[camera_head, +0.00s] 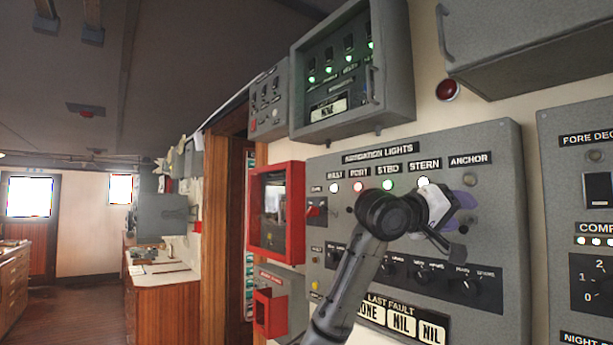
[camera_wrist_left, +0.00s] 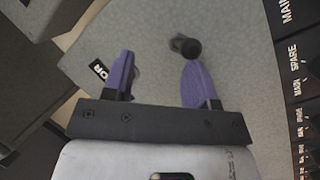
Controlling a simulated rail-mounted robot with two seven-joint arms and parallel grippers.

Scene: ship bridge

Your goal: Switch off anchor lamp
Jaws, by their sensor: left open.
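The grey navigation lights panel (camera_head: 335,165) fills the right of the head view. Its ANCHOR label (camera_head: 470,160) is at the upper right, with a small round lamp (camera_head: 469,180) under it that looks grey and unlit. My left gripper (camera_head: 462,222) is in front of the panel below that label and hides part of the column. In the left wrist view my left gripper (camera_wrist_left: 157,60) has its purple fingers spread and nothing between them. A dark, round-ended switch lever (camera_wrist_left: 187,46) stands just beyond the right finger's tip. I cannot tell whether they touch. The label is partly hidden by the left finger.
The WEST-like, PORT, STBD and STERN lamps (camera_head: 423,183) are lit. A row of black knobs (camera_head: 467,285) lies below my gripper. A red box (camera_head: 276,210) is left of the panel, and a grey cabinet (camera_head: 545,45) hangs above it.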

